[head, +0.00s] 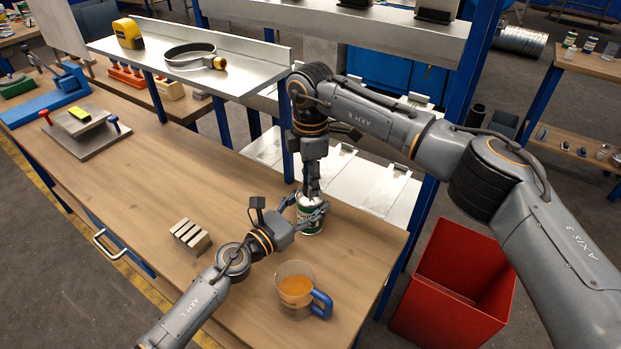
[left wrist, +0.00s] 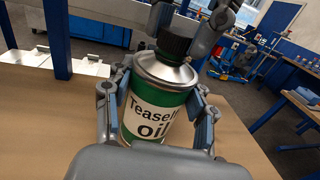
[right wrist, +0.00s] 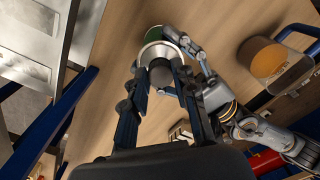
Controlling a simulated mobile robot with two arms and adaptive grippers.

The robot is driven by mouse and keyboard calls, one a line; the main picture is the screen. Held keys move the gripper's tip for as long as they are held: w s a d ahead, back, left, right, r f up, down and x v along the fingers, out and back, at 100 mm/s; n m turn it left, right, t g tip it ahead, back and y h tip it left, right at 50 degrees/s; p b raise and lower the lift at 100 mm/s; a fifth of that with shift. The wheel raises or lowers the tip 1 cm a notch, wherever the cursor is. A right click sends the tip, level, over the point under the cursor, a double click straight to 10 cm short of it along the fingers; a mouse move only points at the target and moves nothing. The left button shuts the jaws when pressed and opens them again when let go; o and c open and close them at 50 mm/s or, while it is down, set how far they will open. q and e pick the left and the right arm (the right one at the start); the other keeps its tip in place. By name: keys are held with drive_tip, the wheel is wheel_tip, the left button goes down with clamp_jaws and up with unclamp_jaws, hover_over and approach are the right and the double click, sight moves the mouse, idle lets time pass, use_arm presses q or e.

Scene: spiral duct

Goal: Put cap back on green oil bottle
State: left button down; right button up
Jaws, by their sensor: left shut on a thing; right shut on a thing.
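The green oil bottle (head: 311,226) stands upright on the wooden bench near its right end. It has a silver shoulder and a white label in the left wrist view (left wrist: 155,118). My left gripper (head: 305,212) is shut around the bottle's body, with a finger on each side. The black cap (left wrist: 174,42) is at the top of the bottle's neck. My right gripper (head: 312,191) points down from above and is shut on the cap. In the right wrist view the cap (right wrist: 162,76) is between its fingers. I cannot tell whether the cap is threaded on.
A glass mug of orange liquid (head: 296,287) with a blue handle stands close to my left gripper. Slotted metal blocks (head: 190,236) lie left of it. A metal shelf (head: 190,65) is behind, and a red bin (head: 455,285) stands right of the bench.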

drive_tip(key=m, duration=0.5)
drive_tip(key=shift+m, duration=0.4)
drive_tip(key=m, duration=0.2)
drive_tip(key=shift+s+a+m, duration=0.15)
drive_tip(key=shift+a+m, duration=0.15)
drive_tip(key=shift+d+m, duration=0.2)
drive_tip(key=shift+m, duration=0.6)
drive_tip(key=o, duration=0.7)
drive_tip(key=shift+d, duration=0.1)
drive_tip(key=shift+r, duration=2.25)
